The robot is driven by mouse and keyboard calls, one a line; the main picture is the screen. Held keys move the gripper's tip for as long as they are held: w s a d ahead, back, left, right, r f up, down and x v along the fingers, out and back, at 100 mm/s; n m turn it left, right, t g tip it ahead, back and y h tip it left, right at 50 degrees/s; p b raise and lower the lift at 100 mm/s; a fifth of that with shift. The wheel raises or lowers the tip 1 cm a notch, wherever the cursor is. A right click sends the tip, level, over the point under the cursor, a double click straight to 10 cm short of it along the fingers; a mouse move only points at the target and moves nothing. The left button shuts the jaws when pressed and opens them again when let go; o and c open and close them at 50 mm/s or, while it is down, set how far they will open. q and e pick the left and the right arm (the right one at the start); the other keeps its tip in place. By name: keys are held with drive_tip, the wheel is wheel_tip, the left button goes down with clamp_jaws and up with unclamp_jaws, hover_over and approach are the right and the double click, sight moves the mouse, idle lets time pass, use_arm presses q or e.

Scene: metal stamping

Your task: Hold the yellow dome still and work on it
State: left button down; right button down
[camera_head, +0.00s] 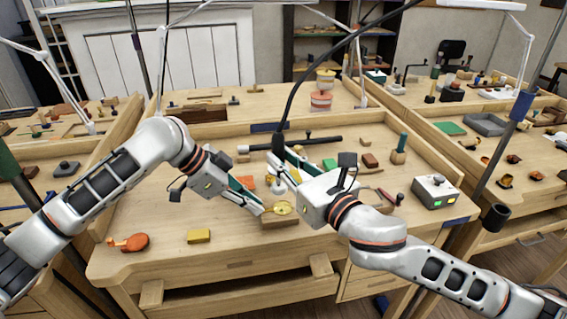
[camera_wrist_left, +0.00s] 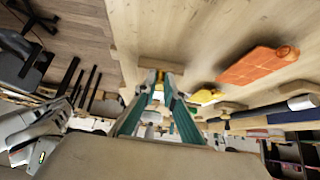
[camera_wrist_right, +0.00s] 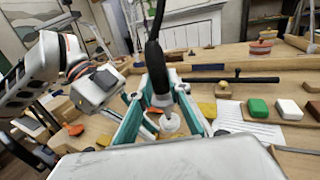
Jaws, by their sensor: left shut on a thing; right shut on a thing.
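The yellow dome (camera_head: 281,208) sits on a small wooden block (camera_head: 281,221) near the front middle of the bench. My left gripper (camera_head: 261,210) reaches in from the left, its fingertips closed at the dome's left edge. In the left wrist view, a little yellow shows between those fingertips (camera_wrist_left: 159,76); the exact contact is hard to see. My right gripper (camera_head: 279,162) is shut on a black corded hand tool (camera_wrist_right: 158,78). The tool points down, and its white tip (camera_wrist_right: 170,122) shows just above the dome in the head view, seemingly apart from it.
An orange piece (camera_head: 246,182) lies behind my left gripper. A yellow block (camera_head: 199,236) and an orange-handled item (camera_head: 129,242) lie at the front left. A grey control box (camera_head: 436,191) stands at right. The tool's black cable rises overhead. Bare bench lies in front of the wooden block.

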idle(0.4)
use_arm(q)
drive_tip(key=c, duration=2)
unclamp_jaws()
drive_tip(key=shift+c, duration=0.2)
drive_tip(key=v, duration=1.2)
